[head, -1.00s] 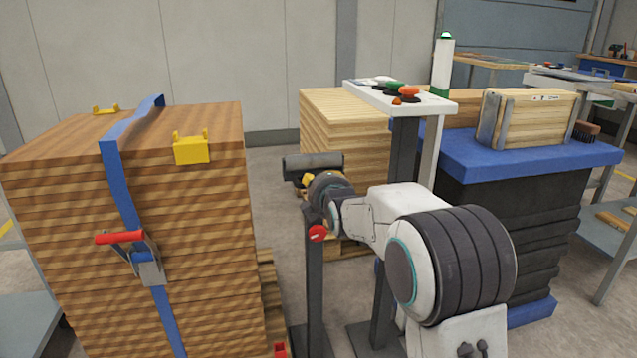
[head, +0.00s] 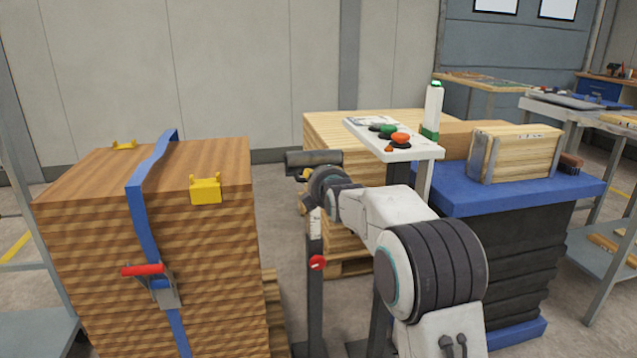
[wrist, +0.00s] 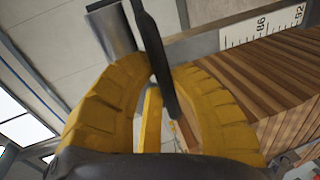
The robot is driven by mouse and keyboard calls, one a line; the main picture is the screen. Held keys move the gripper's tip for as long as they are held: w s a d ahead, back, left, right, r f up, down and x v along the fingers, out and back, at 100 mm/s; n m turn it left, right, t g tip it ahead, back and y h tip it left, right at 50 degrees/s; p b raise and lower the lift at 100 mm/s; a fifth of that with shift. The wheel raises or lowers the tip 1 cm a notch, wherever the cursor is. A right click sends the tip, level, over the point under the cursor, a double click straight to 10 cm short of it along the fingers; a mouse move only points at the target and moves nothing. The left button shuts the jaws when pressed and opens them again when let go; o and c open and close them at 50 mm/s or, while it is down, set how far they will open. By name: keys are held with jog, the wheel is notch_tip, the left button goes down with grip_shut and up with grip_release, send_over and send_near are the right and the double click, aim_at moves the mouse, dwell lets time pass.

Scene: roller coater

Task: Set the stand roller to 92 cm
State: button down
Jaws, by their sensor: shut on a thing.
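The stand roller's dark horizontal roller (head: 314,160) sits on top of a thin dark post (head: 315,310) in the head view. A red knob (head: 316,263) is on the post, with a white scale strip (head: 315,224) above it. In the wrist view the scale strip (wrist: 268,24) shows 86 and 92; the exact setting cannot be read. My gripper's yellow fingers (wrist: 165,88) are shut on a dark bar (wrist: 155,55) of the stand roller. In the head view my arm mostly hides the gripper (head: 305,176).
A strapped brown board stack (head: 90,240) stands close on the left. A white control panel (head: 392,140) on a post and a blue-topped black stack (head: 520,190) stand right. A paler board stack (head: 345,122) is behind. Grey floor shows between stacks.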

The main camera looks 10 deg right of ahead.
jog(key=shift+r, duration=0.45)
jog(key=c, duration=1.5)
grip_release()
jog(key=o, duration=0.4)
jog(key=shift+f, duration=0.25)
jog(key=v, duration=1.2)
jog(key=shift+s, duration=0.1)
